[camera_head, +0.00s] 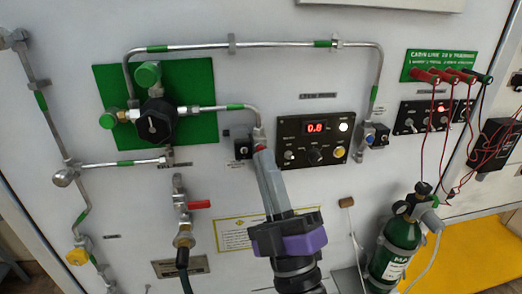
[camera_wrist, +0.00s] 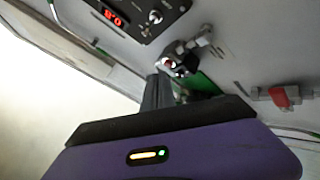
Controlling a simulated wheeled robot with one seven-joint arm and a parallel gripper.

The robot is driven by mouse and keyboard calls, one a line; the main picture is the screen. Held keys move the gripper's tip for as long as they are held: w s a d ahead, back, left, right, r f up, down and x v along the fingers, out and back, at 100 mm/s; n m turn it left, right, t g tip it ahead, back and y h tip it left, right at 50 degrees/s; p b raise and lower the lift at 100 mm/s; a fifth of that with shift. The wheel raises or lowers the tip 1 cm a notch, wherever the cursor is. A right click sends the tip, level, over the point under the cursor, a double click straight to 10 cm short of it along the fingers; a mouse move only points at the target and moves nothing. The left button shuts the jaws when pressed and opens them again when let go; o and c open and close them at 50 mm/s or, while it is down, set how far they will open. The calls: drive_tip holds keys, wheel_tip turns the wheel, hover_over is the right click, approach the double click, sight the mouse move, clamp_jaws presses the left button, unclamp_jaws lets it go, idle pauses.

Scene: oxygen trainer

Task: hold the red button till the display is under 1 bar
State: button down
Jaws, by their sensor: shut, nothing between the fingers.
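The red digital display (camera_head: 317,127) is lit on a black panel and appears to read 0.0. It also shows in the wrist view (camera_wrist: 112,17), tilted and blurred. My gripper (camera_head: 262,156) is shut and empty, its grey fingers pointing up at the wall left of the panel. In the wrist view its fingers (camera_wrist: 158,84) end close beside a small fitting. A small reddish spot (camera_wrist: 170,62), possibly the red button, shows on that fitting. My fingertips partly cover this place in the head view, and I cannot tell whether they touch it.
Metal pipes (camera_head: 255,45) and a green plate with a black valve (camera_head: 157,121) lie left and above. A red-handled valve (camera_head: 200,205) is lower left. A green bottle (camera_head: 398,248) and red cables (camera_head: 432,120) are at the right.

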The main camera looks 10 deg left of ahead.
drive_tip(key=shift+s, duration=0.25)
drive_tip(key=s, duration=0.1)
drive_tip(key=s+d+b, duration=0.1)
drive_tip(key=s, duration=0.2)
drive_tip(key=shift+s+d, duration=0.25)
drive_tip(key=shift+s, duration=0.15)
idle(0.4)
